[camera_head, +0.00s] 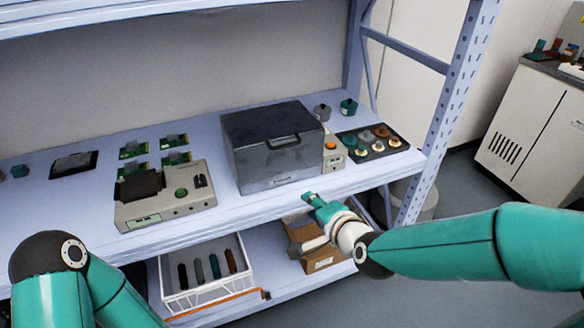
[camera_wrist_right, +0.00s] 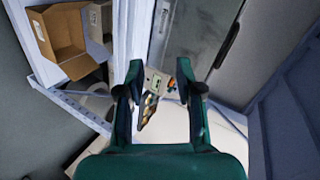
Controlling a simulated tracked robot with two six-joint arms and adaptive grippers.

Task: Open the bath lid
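The bath (camera_head: 275,165) is a grey box on the upper shelf, right of centre. Its dark lid (camera_head: 262,118) is down and has a dark handle (camera_head: 284,142) near the front. My right gripper (camera_head: 307,196) is in front of the bath at the shelf's front edge, below the handle and apart from it. In the right wrist view its two green fingers (camera_wrist_right: 159,68) are spread with nothing between them. A grey face with a dark bar, probably the bath with its handle (camera_wrist_right: 229,45), shows to the right of the fingers. My left gripper is out of view; only that arm's links show.
A control block with an orange button (camera_head: 331,147) adjoins the bath's right side. A black tray of knobs (camera_head: 398,143) stands further right. A beige device (camera_head: 160,205) and several green boards stand left. A cardboard box (camera_head: 318,262) and a white rack (camera_head: 172,295) are below.

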